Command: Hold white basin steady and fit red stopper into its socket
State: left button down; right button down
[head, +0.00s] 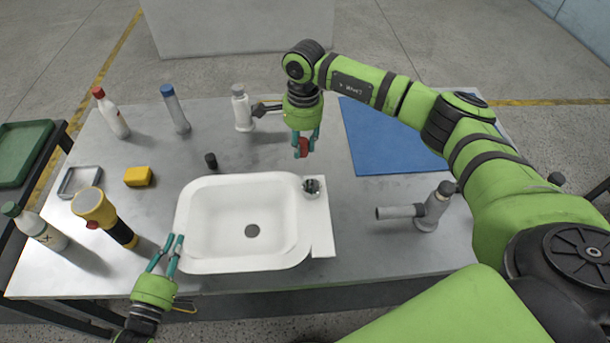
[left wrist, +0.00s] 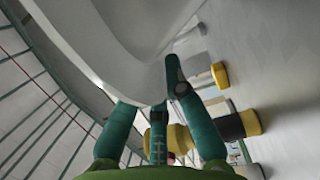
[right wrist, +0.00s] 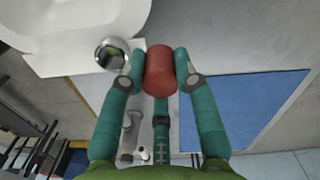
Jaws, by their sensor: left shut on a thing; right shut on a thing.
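The white basin (head: 205,225) lies on the grey table, with a dark drain hole in its floor. A round metallic socket (head: 312,187) sits on its right ledge; the socket also shows in the right wrist view (right wrist: 112,54). My left gripper (head: 172,248) is shut on the basin's rim at its front left corner; the rim shows between the fingers in the left wrist view (left wrist: 140,85). My right gripper (head: 305,145) is shut on the red stopper (right wrist: 160,72) and holds it in the air behind the socket, apart from it.
A yellow-black flashlight (head: 95,208) and a white bottle stand left of the basin. A yellow block (head: 138,176), a small black cap and several bottles lie or stand behind it. A grey tap (head: 425,210) stands right. A blue mat (head: 385,145) covers the back right.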

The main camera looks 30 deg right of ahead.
notch_tip(320, 180, up, 5)
send_over(312, 187)
jog(key=f, duration=0.3)
jog(key=s+f, duration=0.1)
jog(key=f, duration=0.1)
jog(key=shift+a+f, duration=0.25)
jog(key=shift+a, duration=0.1)
notch_tip(312, 187, down, 4)
jog(key=shift+f, duration=0.2)
pick_arm(q)
jog(key=shift+s, duration=0.15)
pick_arm(e)
jog(key=shift+s+f, duration=0.1)
jog(key=shift+f, duration=0.05)
jog(key=shift+f, duration=0.1)
